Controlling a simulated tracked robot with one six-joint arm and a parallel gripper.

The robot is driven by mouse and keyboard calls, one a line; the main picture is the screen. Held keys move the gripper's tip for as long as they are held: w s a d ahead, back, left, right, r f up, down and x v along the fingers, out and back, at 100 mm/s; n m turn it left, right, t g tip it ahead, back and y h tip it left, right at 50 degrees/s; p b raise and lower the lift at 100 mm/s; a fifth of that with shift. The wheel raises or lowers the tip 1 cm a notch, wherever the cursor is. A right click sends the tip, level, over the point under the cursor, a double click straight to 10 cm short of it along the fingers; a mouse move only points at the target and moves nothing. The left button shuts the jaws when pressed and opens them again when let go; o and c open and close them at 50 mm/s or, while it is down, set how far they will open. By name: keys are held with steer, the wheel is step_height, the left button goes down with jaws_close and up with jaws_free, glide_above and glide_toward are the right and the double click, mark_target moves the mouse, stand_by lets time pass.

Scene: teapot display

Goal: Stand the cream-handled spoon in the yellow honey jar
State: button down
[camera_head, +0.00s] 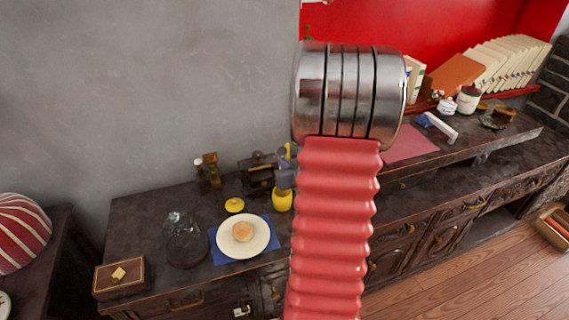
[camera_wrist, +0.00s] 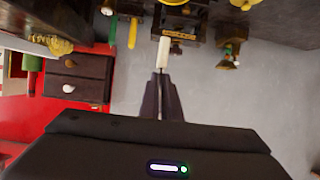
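In the head view the yellow honey jar (camera_head: 282,199) stands on the dark sideboard, right of the white plate, partly hidden by my red arm. A yellow piece at the top edge of the wrist view (camera_wrist: 107,8) may be this jar, cut off by the frame. My gripper (camera_wrist: 160,78) shows in the wrist view, its dark fingers closed together. A thin shaft runs from the fingertips to a cream handle, which looks like the cream-handled spoon (camera_wrist: 163,52). The wrist picture appears upside down.
A white plate (camera_head: 254,239) with a bun lies on a blue cloth left of the jar. A yellow lid (camera_head: 234,205) lies behind it. A glass dome (camera_head: 184,240), a wooden box (camera_head: 120,277) and brass items (camera_head: 208,172) stand farther left. A raised shelf holds books (camera_head: 505,65).

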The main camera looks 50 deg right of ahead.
steer(key=shift+f, duration=5.85)
steer(key=c, duration=1.9)
jaws_free()
steer(key=shift+s, duration=0.1)
